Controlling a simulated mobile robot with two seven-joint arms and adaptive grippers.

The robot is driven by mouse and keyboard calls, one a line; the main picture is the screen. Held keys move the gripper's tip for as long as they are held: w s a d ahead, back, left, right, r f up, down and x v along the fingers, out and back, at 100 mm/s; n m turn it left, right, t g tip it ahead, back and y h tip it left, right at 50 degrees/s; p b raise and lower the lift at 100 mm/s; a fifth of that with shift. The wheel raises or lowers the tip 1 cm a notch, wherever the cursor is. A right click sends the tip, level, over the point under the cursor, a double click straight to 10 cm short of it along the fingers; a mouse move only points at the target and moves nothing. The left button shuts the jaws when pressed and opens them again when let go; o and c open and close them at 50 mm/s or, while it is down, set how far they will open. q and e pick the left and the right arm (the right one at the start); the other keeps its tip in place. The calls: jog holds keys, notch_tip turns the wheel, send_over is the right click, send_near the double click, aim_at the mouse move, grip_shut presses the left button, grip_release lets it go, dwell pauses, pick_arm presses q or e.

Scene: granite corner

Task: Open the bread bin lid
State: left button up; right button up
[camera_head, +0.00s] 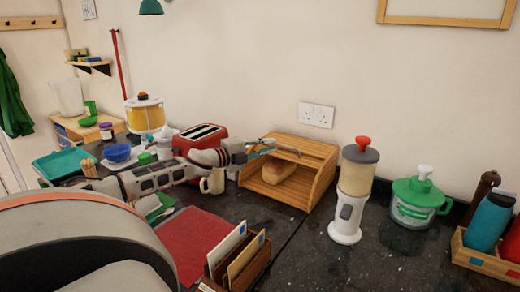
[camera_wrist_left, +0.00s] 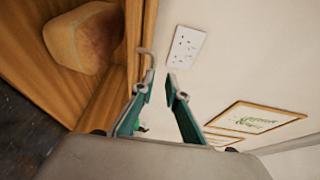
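The wooden bread bin (camera_head: 318,176) stands against the back wall with its front open. A loaf (camera_head: 279,172) lies inside and also shows in the wrist view (camera_wrist_left: 86,37). The slatted lid (camera_head: 312,149) is raised at the top. My left gripper (camera_head: 270,147) is at the lid's upper front edge. In the wrist view, the teal fingers (camera_wrist_left: 158,88) are apart, with a gap between their tips. A pale handle (camera_wrist_left: 149,60) on the wood is close to the left-hand fingertip; I cannot tell if they touch. My right gripper is not in view.
A red toaster (camera_head: 200,138) and a cream mug (camera_head: 213,181) are near my left arm. A white-and-grey blender-like appliance (camera_head: 352,195) stands right of the bin. A wooden letter rack (camera_head: 240,262) is in front.

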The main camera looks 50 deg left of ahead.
pick_arm(q)
jog(key=s, duration=0.3)
jog(key=shift+s+a, duration=0.2)
jog(key=shift+c, duration=0.4)
